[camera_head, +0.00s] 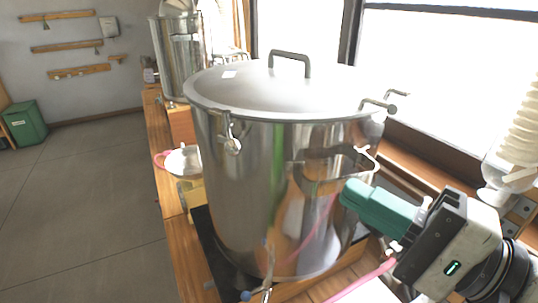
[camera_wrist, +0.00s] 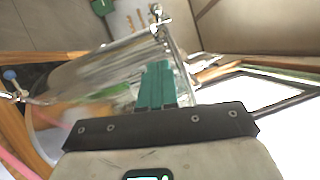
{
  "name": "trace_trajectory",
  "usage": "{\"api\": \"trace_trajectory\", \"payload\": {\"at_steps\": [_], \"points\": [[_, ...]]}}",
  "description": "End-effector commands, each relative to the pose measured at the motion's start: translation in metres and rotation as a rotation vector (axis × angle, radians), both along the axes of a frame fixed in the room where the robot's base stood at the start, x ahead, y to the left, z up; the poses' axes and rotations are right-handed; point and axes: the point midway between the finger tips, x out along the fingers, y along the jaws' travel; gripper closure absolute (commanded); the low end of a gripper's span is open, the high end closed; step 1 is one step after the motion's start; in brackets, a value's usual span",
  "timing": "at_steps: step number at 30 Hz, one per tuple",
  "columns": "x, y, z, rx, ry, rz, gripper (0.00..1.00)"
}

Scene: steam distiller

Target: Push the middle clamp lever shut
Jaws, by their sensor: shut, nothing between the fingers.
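A large steel pot (camera_head: 240,200) with a lid (camera_head: 300,85) fills the middle of the head view. One clamp (camera_head: 232,140) hangs on the front-left rim. Another clamp (camera_head: 378,104) sits at the right rim, its lever (camera_head: 397,93) sticking outward. I cannot tell which is the middle one. My gripper (camera_head: 350,195) is shut and empty, its teal fingers pointing left by the pot's right-hand wall, below the rim. In the wrist view the teal fingers (camera_wrist: 157,75) are together, and a metal clamp (camera_wrist: 158,22) shows beyond them. Contact cannot be made out.
A curved metal bar (camera_head: 365,160) stands out from the pot's wall near my fingers. A pink hose (camera_head: 360,282) runs below my gripper. A second steel vessel (camera_head: 180,60) stands behind left. A white ribbed object (camera_head: 520,135) stands at right by the window.

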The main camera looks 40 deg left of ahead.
Motion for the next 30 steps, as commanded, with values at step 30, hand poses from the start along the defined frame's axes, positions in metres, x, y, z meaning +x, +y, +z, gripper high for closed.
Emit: {"api": "trace_trajectory", "payload": {"at_steps": [30], "points": [[-0.03,0.115,0.019,-0.002,0.001,-0.001,1.0]]}}
